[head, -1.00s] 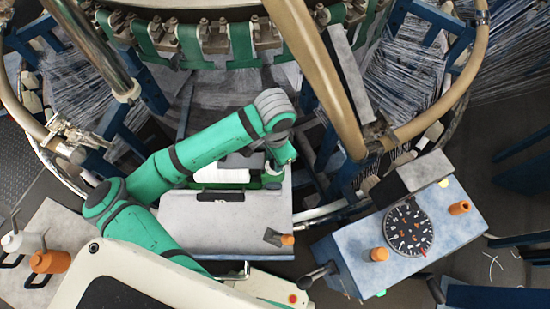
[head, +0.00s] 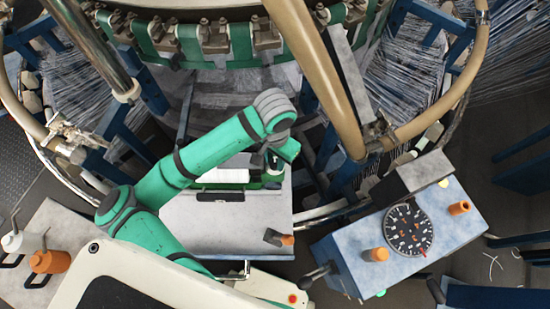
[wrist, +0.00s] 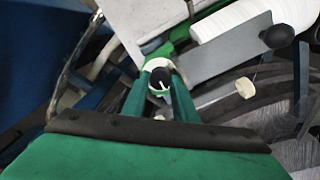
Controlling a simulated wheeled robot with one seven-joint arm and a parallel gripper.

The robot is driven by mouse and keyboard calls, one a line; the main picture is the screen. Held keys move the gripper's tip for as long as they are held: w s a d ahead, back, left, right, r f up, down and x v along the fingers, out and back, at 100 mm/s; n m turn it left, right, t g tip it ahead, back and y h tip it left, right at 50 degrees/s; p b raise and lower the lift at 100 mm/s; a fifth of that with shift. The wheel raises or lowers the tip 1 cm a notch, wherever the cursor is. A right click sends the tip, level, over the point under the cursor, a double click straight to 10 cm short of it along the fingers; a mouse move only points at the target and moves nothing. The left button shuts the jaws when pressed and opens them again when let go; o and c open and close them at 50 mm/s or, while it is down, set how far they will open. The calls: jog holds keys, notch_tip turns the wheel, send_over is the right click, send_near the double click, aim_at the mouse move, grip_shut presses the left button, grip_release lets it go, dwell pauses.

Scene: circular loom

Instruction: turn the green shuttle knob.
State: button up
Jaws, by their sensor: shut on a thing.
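In the wrist view, the two green fingers of my gripper (wrist: 158,68) close in around a small dark round knob (wrist: 160,84) with a white mark on it. The gripper is shut on this knob, and pale fingertips curve around its far side. The green shuttle (wrist: 183,36) shows beyond the fingertips, partly covered by a grey plate. A white spool (wrist: 248,16) lies up to the right; it also shows in the head view (head: 226,176). In the head view, my gripper (head: 272,176) is at the right end of the spool, and my wrist hides the knob.
A grey panel (head: 225,222) lies below the spool. A blue control box (head: 345,255) with a black dial (head: 408,230) and orange knobs stands to the right. A tan curved tube (head: 325,85) runs close to the right of my arm.

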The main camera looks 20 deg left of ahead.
aim_at(275, 163)
jog(key=o, duration=0.8)
notch_tip(275, 163, up, 11)
dwell(0.4)
